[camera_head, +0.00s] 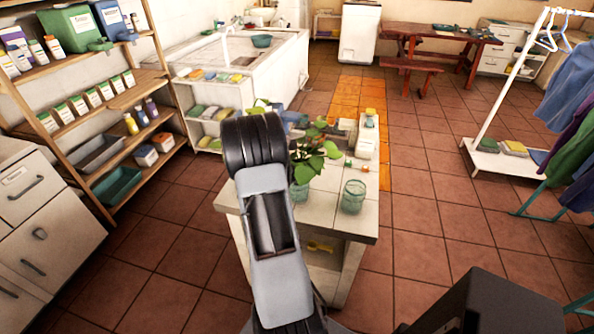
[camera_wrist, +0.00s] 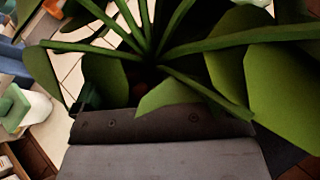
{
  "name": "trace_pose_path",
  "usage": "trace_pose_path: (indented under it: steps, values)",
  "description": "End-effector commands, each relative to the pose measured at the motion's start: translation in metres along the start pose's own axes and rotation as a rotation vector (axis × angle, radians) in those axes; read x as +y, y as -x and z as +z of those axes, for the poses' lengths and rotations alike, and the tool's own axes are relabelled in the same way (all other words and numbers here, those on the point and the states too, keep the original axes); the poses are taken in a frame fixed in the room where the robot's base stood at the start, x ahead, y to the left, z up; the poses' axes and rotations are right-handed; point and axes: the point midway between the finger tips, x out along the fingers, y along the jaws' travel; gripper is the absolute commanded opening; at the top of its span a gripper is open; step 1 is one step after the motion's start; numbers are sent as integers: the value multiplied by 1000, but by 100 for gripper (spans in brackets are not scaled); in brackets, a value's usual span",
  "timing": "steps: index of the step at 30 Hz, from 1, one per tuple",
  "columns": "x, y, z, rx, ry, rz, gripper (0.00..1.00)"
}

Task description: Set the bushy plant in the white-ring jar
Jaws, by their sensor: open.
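A leafy green plant (camera_head: 318,152) with broad leaves rises over the tiled table, partly hidden by my arm. Below its leaves a greenish glass jar (camera_head: 300,191) shows beside my arm; the stems seem to go into it. A second greenish glass jar (camera_head: 353,196) stands to the right, upright, with no plant in it. I cannot make out a white ring on either jar. In the wrist view, broad leaves and stems (camera_wrist: 150,55) spread close in front of my gripper (camera_wrist: 155,122), which is open. My arm hides the gripper in the head view.
The tiled table (camera_head: 345,222) also carries a white bottle-like item (camera_head: 367,130) and small things at its back. A shelf rack (camera_head: 100,100) stands left, a clothes rack (camera_head: 500,160) right. Floor right of the table is clear.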

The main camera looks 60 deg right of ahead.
Motion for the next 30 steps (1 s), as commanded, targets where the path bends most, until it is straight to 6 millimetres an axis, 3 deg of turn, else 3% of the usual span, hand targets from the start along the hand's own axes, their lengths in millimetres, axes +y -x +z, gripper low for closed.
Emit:
trace_pose_path:
  steps: [6,21,30]
  values:
    - [1,12,14,-1,0,3,100]
    - [0,104,10,0,-1,3,100]
    - [0,125,10,0,0,1,100]
